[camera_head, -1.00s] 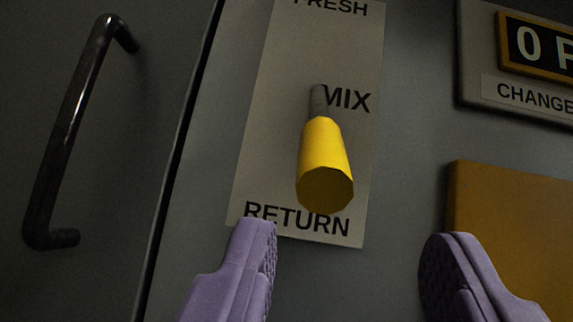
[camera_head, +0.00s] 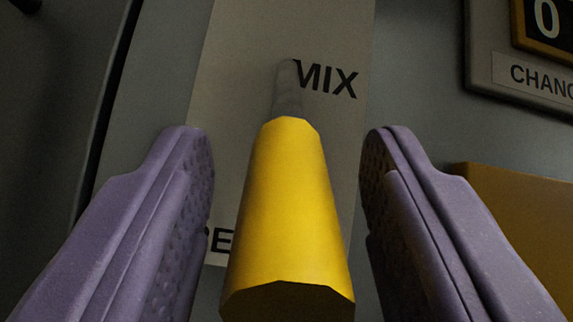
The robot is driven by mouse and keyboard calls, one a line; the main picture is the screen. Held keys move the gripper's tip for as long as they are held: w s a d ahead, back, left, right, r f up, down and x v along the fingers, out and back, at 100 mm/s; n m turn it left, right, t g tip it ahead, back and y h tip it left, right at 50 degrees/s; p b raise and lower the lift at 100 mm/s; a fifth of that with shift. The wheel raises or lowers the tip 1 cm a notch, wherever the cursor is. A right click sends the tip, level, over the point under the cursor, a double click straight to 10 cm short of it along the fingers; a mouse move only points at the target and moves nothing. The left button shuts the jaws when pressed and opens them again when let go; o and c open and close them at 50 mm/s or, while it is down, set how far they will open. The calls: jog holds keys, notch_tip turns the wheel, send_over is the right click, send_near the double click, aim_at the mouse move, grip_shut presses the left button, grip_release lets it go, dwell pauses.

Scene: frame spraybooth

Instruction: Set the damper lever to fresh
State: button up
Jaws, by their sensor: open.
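The damper lever (camera_head: 287,215) has a yellow faceted handle on a thin grey shaft. It sticks out toward me from a pale label plate (camera_head: 240,70). The shaft meets the plate beside the word MIX. Part of the word RETURN shows low on the plate, mostly hidden by the handle and my left finger. The word FRESH is out of view above. My gripper (camera_head: 288,165) is open, its purple fingers on either side of the yellow handle. Gaps show between the handle and both fingers.
A grey panel with a framed display (camera_head: 545,20) and a CHANGE label is at upper right. An orange-brown box (camera_head: 515,195) stands right of my right finger. A dark vertical door seam runs at left, with a bit of black handle at the top left corner.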

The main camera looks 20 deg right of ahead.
grip_shut()
jog(key=shift+s+a+r+g+p, duration=0.1)
jog(key=shift+s+r+g+p, duration=0.25)
jog(key=shift+p, duration=0.3)
jog(key=shift+r+g+p, duration=0.15)
jog(key=shift+r+p, duration=0.25)
jog(key=shift+p, duration=0.2)
notch_tip(320, 180, up, 16)
jog(key=g+y+p, duration=0.4)
jog(key=g+p, duration=1)
jog(key=p, duration=1.4)
jog(key=shift+w+r+y, duration=0.2)
jog(key=shift+w+y, duration=0.1)
jog(key=shift+w, duration=0.15)
